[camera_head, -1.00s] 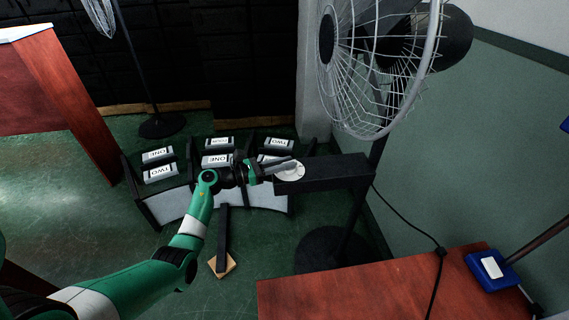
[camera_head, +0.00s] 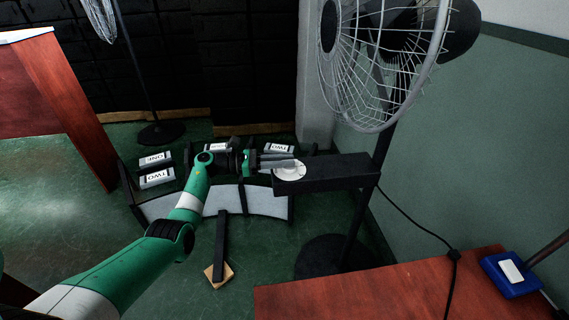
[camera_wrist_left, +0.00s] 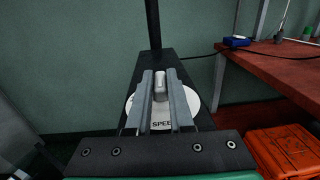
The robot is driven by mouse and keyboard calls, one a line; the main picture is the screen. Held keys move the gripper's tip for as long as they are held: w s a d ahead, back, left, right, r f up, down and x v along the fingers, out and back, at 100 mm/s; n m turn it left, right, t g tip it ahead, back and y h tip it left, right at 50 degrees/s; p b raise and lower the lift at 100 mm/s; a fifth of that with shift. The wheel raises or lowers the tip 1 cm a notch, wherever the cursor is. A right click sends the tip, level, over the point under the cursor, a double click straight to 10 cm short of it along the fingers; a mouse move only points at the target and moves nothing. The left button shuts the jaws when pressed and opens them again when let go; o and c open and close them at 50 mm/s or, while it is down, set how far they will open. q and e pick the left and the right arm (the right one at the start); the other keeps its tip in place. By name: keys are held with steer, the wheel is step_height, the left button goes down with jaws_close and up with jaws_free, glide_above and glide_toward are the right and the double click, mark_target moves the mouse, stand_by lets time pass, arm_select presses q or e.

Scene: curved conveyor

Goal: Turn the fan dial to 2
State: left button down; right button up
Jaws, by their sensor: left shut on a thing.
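The fan (camera_head: 385,60) stands at the upper right on a dark pole, with a black control arm (camera_head: 335,171) sticking out to the left. A white round dial (camera_head: 289,172) sits on top of that arm's end. My left gripper (camera_head: 290,163) is over the dial. In the left wrist view, its two grey fingers (camera_wrist_left: 160,101) are shut on the dial's grey knob (camera_wrist_left: 160,84). The dial's white plate (camera_wrist_left: 187,100) shows the letters "SPEE" between the fingers; its numbers are hidden. My right gripper is not in view.
A curved conveyor (camera_head: 266,201) with labelled boxes (camera_head: 157,178) lies behind and beneath my left arm. A red-brown table (camera_head: 380,290) with a blue switch box (camera_head: 510,274) is at the lower right. An orange crate (camera_wrist_left: 285,150) shows in the left wrist view.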

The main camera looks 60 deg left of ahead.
arm_select(q)
steer(key=c, duration=0.8)
jaws_free()
steer(key=shift+s, duration=0.1)
steer(key=shift+s+a+r, duration=0.1)
steer(key=shift+s+a, duration=0.1)
steer(key=shift+s, duration=0.15)
steer(key=p+v, duration=0.2)
steer(key=v, duration=0.8)
steer(key=shift+s, duration=0.4)
steer(key=shift+o, duration=0.2)
